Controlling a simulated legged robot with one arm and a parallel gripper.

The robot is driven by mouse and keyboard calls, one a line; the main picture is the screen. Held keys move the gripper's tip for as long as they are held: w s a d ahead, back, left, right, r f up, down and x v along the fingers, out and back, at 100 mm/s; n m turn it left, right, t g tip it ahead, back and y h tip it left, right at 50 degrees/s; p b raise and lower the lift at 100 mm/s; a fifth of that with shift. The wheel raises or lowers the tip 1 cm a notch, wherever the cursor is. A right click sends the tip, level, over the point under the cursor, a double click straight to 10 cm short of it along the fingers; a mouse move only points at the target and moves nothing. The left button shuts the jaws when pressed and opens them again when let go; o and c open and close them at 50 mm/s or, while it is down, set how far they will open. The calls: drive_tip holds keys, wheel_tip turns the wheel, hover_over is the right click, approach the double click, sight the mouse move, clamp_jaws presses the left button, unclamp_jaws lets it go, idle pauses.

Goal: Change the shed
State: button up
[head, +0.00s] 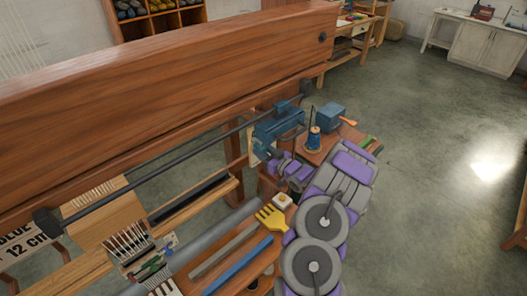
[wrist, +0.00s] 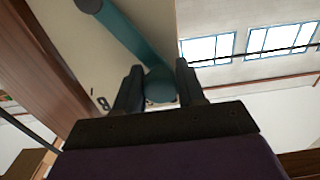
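The wooden loom's broad beam (head: 160,75) crosses the head view. A teal mechanism (head: 278,124) is fixed at its right end. In the wrist view, a teal lever (wrist: 128,38) runs down from a dark pivot at top left to a round teal knob (wrist: 159,88). My gripper (wrist: 161,70) has one dark finger on each side of this knob. The knob fills the gap, and the fingers appear shut on it. In the head view, my gripper is small beside the mechanism, and its fingers cannot be made out there.
A yellow comb (head: 271,217) lies on a wooden bench below my arm. A teal thread spool (head: 314,139) and a blue box (head: 331,116) stand on a ledge behind. Heddles (head: 128,244) are at lower left. The floor (head: 440,170) at right is clear.

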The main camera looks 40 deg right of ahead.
clamp_jaws()
